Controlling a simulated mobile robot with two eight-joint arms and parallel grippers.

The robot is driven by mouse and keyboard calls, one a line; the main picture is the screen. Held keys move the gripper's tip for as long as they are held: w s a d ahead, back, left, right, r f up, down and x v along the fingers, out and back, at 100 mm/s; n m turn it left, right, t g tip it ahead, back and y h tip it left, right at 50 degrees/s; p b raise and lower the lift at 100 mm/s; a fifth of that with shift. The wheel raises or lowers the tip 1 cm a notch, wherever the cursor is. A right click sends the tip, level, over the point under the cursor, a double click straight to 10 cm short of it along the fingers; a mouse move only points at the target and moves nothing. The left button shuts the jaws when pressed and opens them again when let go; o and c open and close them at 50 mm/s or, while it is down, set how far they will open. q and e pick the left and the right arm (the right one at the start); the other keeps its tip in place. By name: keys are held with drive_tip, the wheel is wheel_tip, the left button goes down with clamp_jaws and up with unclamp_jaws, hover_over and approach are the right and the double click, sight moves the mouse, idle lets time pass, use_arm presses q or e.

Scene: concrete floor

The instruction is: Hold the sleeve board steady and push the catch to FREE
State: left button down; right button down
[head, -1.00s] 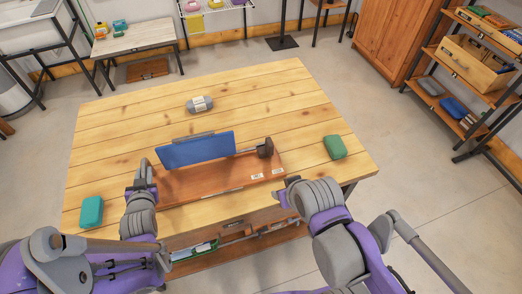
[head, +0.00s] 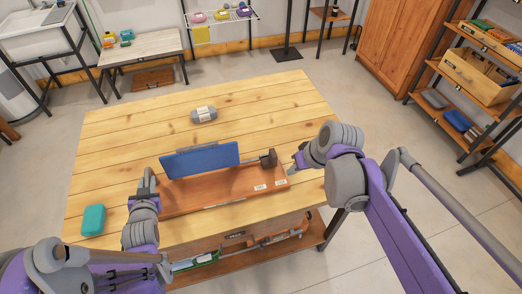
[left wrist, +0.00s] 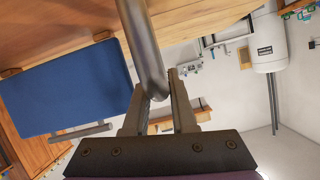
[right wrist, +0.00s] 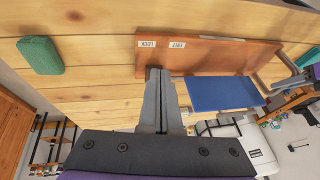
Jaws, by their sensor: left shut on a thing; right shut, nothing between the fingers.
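The sleeve board is a blue padded board (head: 200,160) over a red-brown base (head: 225,190) on the wooden table. Two white labels near the base's right end (head: 270,185) read LOCK and FREE in the right wrist view (right wrist: 162,45). A dark knob-like part (head: 268,158) stands at that end; I cannot tell whether it is the catch. My left gripper (head: 146,195) is shut on a grey metal bar at the base's left end; the bar shows in the left wrist view (left wrist: 142,45). My right gripper (head: 293,171) is shut and empty by the right end, covering part of it in its wrist view.
A grey yarn-like roll (head: 203,114) lies toward the table's back. A teal block (head: 93,220) sits at the front left; a green block (right wrist: 40,55) shows in the right wrist view. A lower shelf (head: 310,236) holds tools.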

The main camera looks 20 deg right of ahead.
use_arm(q)
drive_tip(key=shift+f, duration=0.1)
use_arm(e)
drive_tip(key=w+d+y, duration=0.3)
drive_tip(key=w+d, duration=0.5)
drive_tip(key=d, duration=0.2)
drive_tip(key=n, duration=0.1)
approach(269, 160)
wheel_tip(269, 160, down, 2)
drive_tip(key=w+d, duration=0.1)
drive_tip(key=shift+w+a+f, duration=0.15)
drive_tip(key=shift+a+f, duration=0.1)
drive_tip(key=shift+a, duration=0.2)
